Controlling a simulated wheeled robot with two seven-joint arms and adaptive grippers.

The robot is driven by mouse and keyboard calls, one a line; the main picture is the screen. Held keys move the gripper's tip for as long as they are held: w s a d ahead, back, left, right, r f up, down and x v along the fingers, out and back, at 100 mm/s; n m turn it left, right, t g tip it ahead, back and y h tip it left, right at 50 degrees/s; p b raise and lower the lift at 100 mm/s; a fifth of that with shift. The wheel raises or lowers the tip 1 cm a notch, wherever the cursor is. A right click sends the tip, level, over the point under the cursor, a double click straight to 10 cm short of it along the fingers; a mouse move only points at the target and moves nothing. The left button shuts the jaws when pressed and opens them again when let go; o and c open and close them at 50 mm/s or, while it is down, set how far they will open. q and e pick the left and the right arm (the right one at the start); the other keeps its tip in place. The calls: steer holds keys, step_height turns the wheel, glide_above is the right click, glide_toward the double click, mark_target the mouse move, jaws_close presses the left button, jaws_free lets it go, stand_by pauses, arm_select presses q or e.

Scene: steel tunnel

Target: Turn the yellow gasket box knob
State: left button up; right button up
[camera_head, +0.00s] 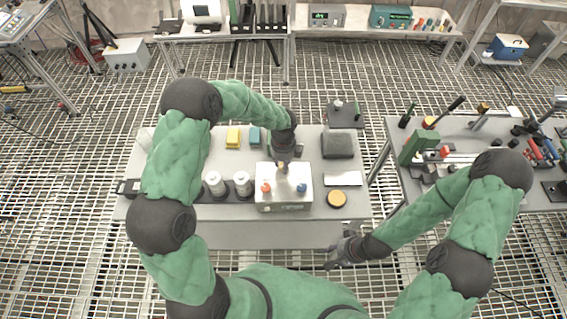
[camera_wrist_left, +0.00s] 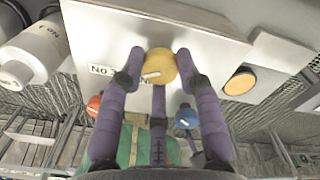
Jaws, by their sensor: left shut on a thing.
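The gasket box (camera_head: 285,200) is a white box on the grey table, with an orange-red knob (camera_head: 266,188) and a blue knob (camera_head: 301,188) on its top. The yellow knob (camera_wrist_left: 157,69) shows in the left wrist view between the fingertips, with a white mark on its face. My left gripper (camera_head: 283,168) reaches down from above and is shut on the yellow knob; in the head view the gripper mostly hides the knob. My right gripper (camera_head: 343,251) hangs in front of the table's right front edge, away from the box; its finger state is unclear.
Two white cylinders (camera_head: 242,184) stand left of the box. A yellow-orange disc (camera_head: 337,198) and a dark grey block (camera_head: 338,145) lie to its right. Yellow (camera_head: 234,137) and teal blocks lie behind. A second table (camera_head: 470,185) with tools stands at the right.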

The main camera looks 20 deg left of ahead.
arm_select(q)
steer(key=shift+n, duration=0.4)
